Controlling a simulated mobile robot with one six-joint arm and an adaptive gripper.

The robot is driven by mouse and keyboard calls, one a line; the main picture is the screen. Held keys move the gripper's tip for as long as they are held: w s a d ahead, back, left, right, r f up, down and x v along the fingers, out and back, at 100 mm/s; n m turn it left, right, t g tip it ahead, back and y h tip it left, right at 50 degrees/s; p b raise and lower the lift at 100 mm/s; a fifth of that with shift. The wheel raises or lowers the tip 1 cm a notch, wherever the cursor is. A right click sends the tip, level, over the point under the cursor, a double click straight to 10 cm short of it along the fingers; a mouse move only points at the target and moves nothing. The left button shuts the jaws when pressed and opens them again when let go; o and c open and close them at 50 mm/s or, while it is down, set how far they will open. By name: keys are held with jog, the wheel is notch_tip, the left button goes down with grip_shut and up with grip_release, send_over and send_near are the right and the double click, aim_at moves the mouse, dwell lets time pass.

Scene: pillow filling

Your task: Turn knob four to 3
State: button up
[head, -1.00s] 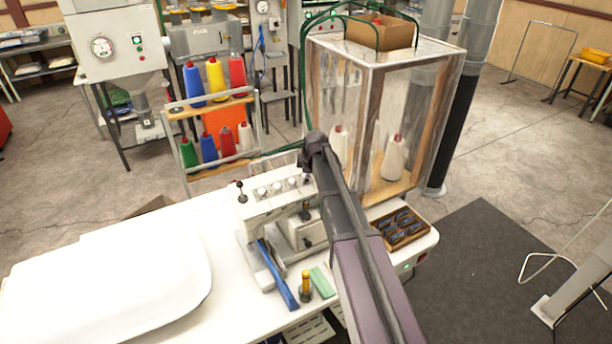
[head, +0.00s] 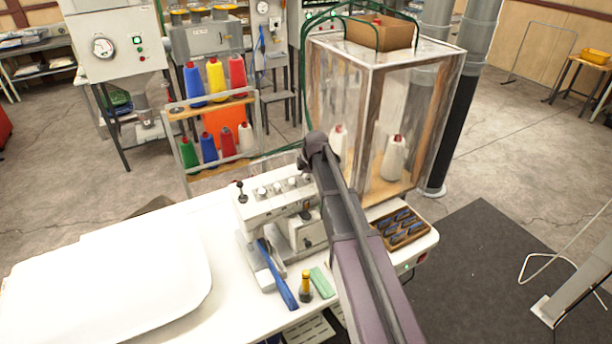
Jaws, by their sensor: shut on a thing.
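The white sewing machine (head: 262,209) stands on the white table, with a row of small pale knobs (head: 277,187) along its upper edge. My arm reaches in from the lower right, and its dark end is above the right end of this row. My gripper (head: 304,170) shows only as a small dark part there, shut on the rightmost knob, which I take as knob four. The fingertips and most of that knob are hidden by the gripper and arm. The dial numbers are too small to read.
On the table (head: 225,310) are a white pillow (head: 105,275), a blue tool (head: 277,274), a small yellow-topped bottle (head: 306,286), a green piece (head: 322,282) and a wooden tray (head: 402,228). A clear-walled cabinet (head: 360,110) stands close behind my arm; a thread rack (head: 212,130) is behind the machine.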

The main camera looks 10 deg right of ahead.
jog(key=n, duration=0.7)
jog(key=shift+s+d+f, duration=0.1)
jog(key=o, duration=0.4)
jog(key=shift+n, duration=0.4)
jog(key=shift+c, duration=0.2)
jog(key=o, duration=0.9)
jog(key=shift+w, duration=0.2)
jog(key=shift+p+v, duration=2.2)
jog(key=shift+v, duration=0.1)
jog(key=shift+f, duration=0.1)
